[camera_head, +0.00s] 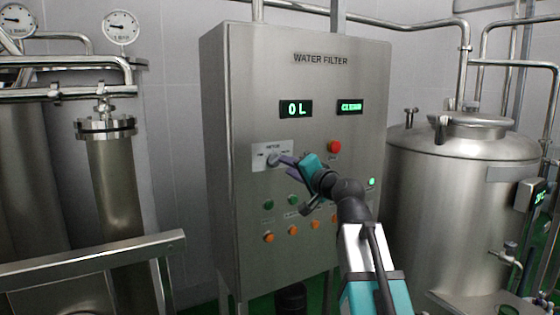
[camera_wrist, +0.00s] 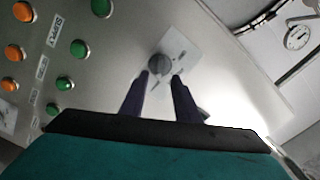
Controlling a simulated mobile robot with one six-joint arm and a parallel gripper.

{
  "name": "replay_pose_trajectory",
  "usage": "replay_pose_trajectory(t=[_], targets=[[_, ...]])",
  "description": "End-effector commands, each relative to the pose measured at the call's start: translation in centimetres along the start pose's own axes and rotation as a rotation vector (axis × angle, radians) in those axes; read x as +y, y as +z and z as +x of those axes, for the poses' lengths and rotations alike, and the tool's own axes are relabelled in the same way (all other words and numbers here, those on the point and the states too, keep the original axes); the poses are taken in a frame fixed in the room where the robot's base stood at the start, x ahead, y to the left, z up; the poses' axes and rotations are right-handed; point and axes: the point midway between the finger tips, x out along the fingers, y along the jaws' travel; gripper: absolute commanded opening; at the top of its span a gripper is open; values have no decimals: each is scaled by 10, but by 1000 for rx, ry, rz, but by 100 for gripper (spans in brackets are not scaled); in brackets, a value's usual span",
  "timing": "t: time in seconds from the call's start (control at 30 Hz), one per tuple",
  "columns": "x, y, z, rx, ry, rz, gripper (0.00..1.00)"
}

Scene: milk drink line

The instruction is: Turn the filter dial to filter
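The filter dial (camera_head: 273,160) is a round dark-grey knob on a light plate (camera_head: 259,163) at the left of the steel water filter cabinet (camera_head: 232,110). The dial also shows in the wrist view (camera_wrist: 159,64), just ahead of my fingertips. My gripper (camera_head: 283,160) is at the dial in the head view. In the wrist view my gripper (camera_wrist: 161,74) has its two dark fingers apart, one toward each side of the knob. I cannot tell whether the fingertips touch it. The dial's plate markings are too small to read.
Green buttons (camera_head: 293,200) and orange buttons (camera_head: 268,238) sit below the dial. A red button (camera_head: 334,147) is to its right. Displays show "0 L" (camera_head: 296,109) and unclear green text (camera_head: 350,107). A steel tank (camera_head: 450,190) stands at right, a railing (camera_head: 90,260) at lower left.

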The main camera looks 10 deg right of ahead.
Motion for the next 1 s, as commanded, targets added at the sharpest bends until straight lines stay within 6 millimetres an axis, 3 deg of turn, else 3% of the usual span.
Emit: replay_pose_trajectory(t=[0.2, 0.4, 0.83, 0.87, 1.0], targets=[[-2, -1, 30, -2, 0, 1, 29], [-1, -1, 46, 0, 0, 1, 29], [0, 0, 52, 0, 0, 0, 29], [0, 0, 52, 0, 0, 0, 27], [0, 0, 52, 0, 0, 0, 4]])
